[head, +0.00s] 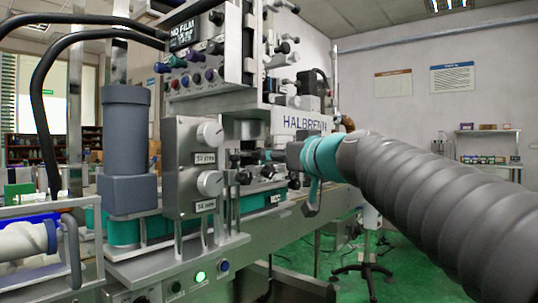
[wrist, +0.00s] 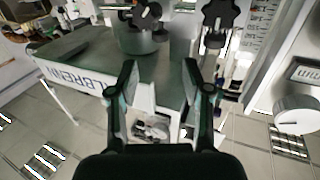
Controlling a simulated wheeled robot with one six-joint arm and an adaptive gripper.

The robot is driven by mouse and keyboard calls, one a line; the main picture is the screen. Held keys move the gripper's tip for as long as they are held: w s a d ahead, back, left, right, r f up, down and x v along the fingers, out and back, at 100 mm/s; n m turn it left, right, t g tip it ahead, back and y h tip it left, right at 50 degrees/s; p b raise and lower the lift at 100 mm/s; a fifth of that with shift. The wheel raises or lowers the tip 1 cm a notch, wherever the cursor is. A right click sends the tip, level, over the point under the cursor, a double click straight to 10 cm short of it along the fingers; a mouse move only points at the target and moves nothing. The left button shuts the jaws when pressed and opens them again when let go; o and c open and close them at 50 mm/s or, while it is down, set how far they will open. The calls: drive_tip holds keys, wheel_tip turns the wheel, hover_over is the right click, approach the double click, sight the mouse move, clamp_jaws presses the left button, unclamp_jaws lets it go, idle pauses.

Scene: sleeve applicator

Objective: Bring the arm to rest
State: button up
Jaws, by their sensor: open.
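My arm, wrapped in a ribbed grey sleeve, reaches in from the right of the head view, its teal wrist joint in front of the sleeve applicator (head: 195,165). The machine's small display reads "NO FILM". My gripper (wrist: 159,75) shows in the wrist view with its two dark fingers spread apart and nothing between them. Beyond the fingers are a dark green machine surface with a lettered panel (wrist: 85,85) and black star knobs (wrist: 222,18). In the head view my fingers cannot be made out clearly.
Grey dials (head: 209,183) and a grey cylinder (head: 126,135) stand left of my arm. A dial (wrist: 297,110) is close at the right of the wrist view. A stool (head: 368,270) stands on the green floor. A shelf (head: 488,160) is at the far right.

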drive_tip(key=shift+v, duration=0.75)
drive_tip(key=s+d+f+m+g+h+p, duration=0.1)
drive_tip(key=s+d+f+m+g, duration=0.15)
drive_tip(key=f, duration=0.55)
drive_tip(key=s+d+f+m+g+h, duration=0.1)
drive_tip(key=s+f+g+h, duration=0.15)
drive_tip(key=f, duration=0.55)
drive_tip(key=s+d+f+m+g+h+p, duration=0.1)
drive_tip(key=s+f+g, duration=0.15)
drive_tip(key=f, duration=0.65)
drive_tip(key=s+d+f+h+p, duration=0.1)
drive_tip(key=s+d+f, duration=0.2)
drive_tip(key=s, duration=0.3)
drive_tip(key=s+d+f+m+g+h+p, duration=0.1)
drive_tip(key=s+d+f+h+p, duration=0.1)
drive_tip(key=s+d+f, duration=0.2)
drive_tip(key=s+d+f+m+g+h+p, duration=0.1)
drive_tip(key=s+d+f, duration=0.3)
drive_tip(key=s, duration=0.5)
drive_tip(key=shift+s+d+h+p, duration=0.4)
drive_tip(key=shift+d+h, duration=0.35)
drive_tip(key=shift+d, duration=0.45)
